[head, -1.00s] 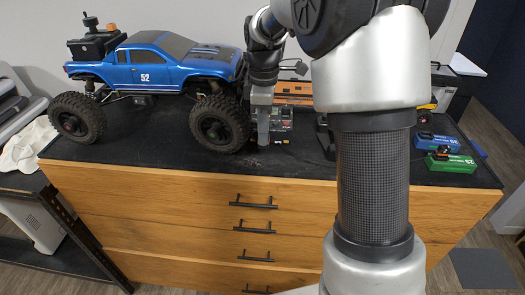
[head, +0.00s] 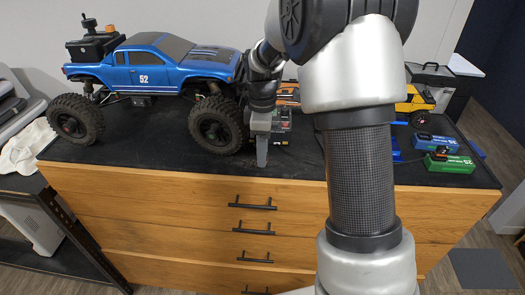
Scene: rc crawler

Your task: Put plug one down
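My gripper (head: 262,151) points down at the dark top of the wooden drawer unit, just right of the blue truck's front wheel. Its fingers are seen edge-on, so I cannot tell whether they are open or shut. A small dark piece with a yellow spot (head: 281,143) lies on the top just right of the fingers. It may be a plug, but it is too small to be sure. I cannot make out plug one between the fingers.
A blue crawler truck marked 52 (head: 145,75) stands close on the left. Right of my arm are a blue battery (head: 436,142), a green battery (head: 450,162) and a yellow vehicle (head: 415,105). An orange object (head: 288,95) is behind the gripper. The front strip of the drawer top (head: 215,165) is clear.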

